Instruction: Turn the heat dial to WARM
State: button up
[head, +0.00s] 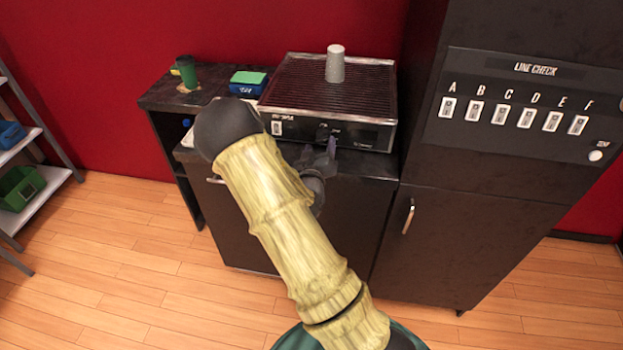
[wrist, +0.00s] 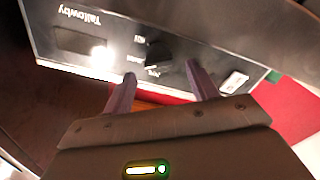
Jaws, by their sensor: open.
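The heat dial is a black knob (wrist: 158,52) on the dark front panel (wrist: 95,40) of the ribbed-top appliance (head: 350,92). Small white labels sit around it, upside down in the wrist view; they are too blurred to read surely, and I cannot tell where the dial points. My gripper (wrist: 161,70) is open, its two purple-grey fingers apart, with the dial just beyond and between their tips in the picture. I cannot tell whether they touch it. In the head view my gripper (head: 326,149) is at the panel's front, partly hidden by my arm.
A white switch (wrist: 235,82) is on the same panel, beside the dial. A grey cup (head: 335,64) stands upside down on the appliance. A green cup (head: 187,71) and a blue-green box (head: 248,83) stand left. A LINE CHECK switch panel (head: 525,107) is at right.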

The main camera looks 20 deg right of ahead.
jog(key=p+v, duration=0.7)
jog(key=v, duration=0.7)
jog(key=shift+p, duration=0.3)
